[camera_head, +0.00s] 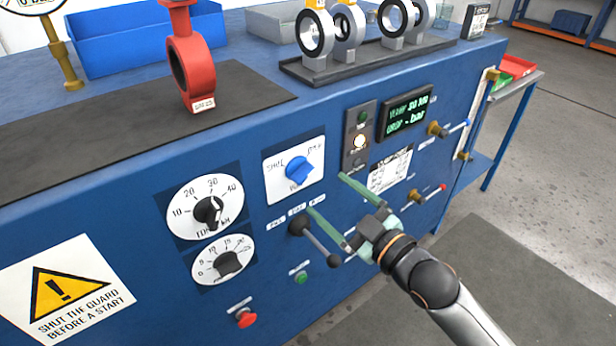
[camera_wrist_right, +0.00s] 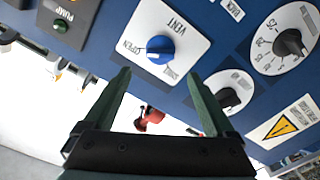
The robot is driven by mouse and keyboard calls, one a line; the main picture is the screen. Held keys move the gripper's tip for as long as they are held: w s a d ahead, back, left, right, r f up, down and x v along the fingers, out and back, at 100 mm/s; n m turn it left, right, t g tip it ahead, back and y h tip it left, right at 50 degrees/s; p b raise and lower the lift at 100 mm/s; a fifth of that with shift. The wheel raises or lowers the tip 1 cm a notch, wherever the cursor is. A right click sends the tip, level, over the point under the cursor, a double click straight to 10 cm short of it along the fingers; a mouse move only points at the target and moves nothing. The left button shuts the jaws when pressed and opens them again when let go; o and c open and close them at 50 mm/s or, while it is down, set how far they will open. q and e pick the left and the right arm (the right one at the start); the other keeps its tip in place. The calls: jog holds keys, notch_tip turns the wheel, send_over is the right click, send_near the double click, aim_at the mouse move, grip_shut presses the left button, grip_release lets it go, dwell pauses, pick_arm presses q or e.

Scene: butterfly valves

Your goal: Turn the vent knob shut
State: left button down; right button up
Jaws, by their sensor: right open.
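The vent knob (camera_head: 299,170) is blue and round with a raised ridge. It sits on a white plate (camera_head: 275,185) marked SHUT at the left and another word at the right, partly readable. Its ridge leans toward the right-hand mark. In the wrist view, the vent knob (camera_wrist_right: 160,49) shows on its plate, where VENT and OPEN can be read. My right gripper (camera_head: 326,193) is open with nothing between its fingers. Its green fingers point at the panel, to the lower right of the knob. In the wrist view the fingertips (camera_wrist_right: 158,73) lie either side of the knob's line, apart from it. My left gripper is not in view.
Two black dials (camera_head: 208,211) stand left of the knob. A black lever (camera_head: 299,226) is below it, close to my fingers. The lamp strip (camera_head: 358,142), display (camera_head: 407,112) and small valves (camera_head: 434,129) are to the right. A red valve (camera_head: 190,68) stands on the bench top.

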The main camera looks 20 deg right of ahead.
aim_at(306, 176)
jog(key=x, duration=0.8)
jog(key=shift+f, duration=0.1)
jog(key=shift+s, duration=0.1)
jog(key=c, duration=1.4)
